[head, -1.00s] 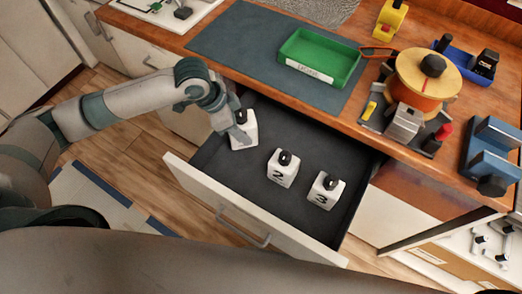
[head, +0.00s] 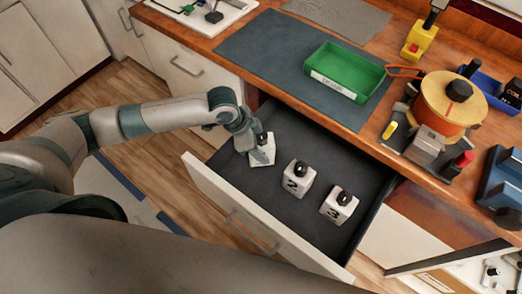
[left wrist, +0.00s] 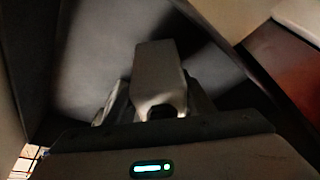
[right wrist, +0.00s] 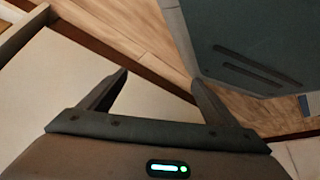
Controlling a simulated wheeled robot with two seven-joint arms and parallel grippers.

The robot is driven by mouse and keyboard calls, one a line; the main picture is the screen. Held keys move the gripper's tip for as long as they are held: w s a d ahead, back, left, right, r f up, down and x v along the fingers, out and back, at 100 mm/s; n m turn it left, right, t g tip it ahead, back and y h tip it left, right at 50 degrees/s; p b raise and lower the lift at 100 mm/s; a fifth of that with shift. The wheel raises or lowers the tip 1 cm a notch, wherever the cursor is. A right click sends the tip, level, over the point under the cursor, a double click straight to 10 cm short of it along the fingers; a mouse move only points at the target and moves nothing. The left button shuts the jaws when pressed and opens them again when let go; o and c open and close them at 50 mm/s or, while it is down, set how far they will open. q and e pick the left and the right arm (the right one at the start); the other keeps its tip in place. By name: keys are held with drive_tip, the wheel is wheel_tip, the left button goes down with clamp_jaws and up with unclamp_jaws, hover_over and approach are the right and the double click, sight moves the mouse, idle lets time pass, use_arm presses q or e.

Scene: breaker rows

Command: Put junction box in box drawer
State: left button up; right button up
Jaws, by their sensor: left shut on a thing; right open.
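An open drawer (head: 280,222) with a dark inside holds three white boxes with black knobs on top. Two stand upright, marked 2 (head: 298,178) and 3 (head: 339,206). The third white box (head: 263,154) is at the left end of the drawer, with my left gripper (head: 256,143) shut on it. In the left wrist view that box (left wrist: 158,75) sits between the fingers; I cannot tell whether it touches the drawer floor. My right gripper (right wrist: 155,88) is open and empty in the right wrist view, and does not show in the head view.
A green tray (head: 344,72) stands on the dark mat (head: 262,42) on the counter above the drawer. A cable spool (head: 450,100), a yellow tool (head: 420,40) and blue holders stand to its right. The drawer floor right of box 3 is clear.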

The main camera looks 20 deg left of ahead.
use_arm(q)
drive_tip(key=shift+f, duration=1.15)
use_arm(e)
drive_tip(key=shift+s+d+f, duration=0.2)
drive_tip(key=shift+s+f, duration=0.05)
drive_tip(key=shift+s, duration=0.3)
use_arm(q)
drive_tip(key=o, duration=1.6)
drive_tip(key=shift+f, duration=0.15)
drive_tip(key=shift+c, duration=0.2)
drive_tip(key=v, duration=1.2)
drive_tip(key=shift+b, duration=0.3)
use_arm(e)
drive_tip(key=w, duration=0.1)
drive_tip(key=w+a+r, duration=0.1)
drive_tip(key=shift+w, duration=0.3)
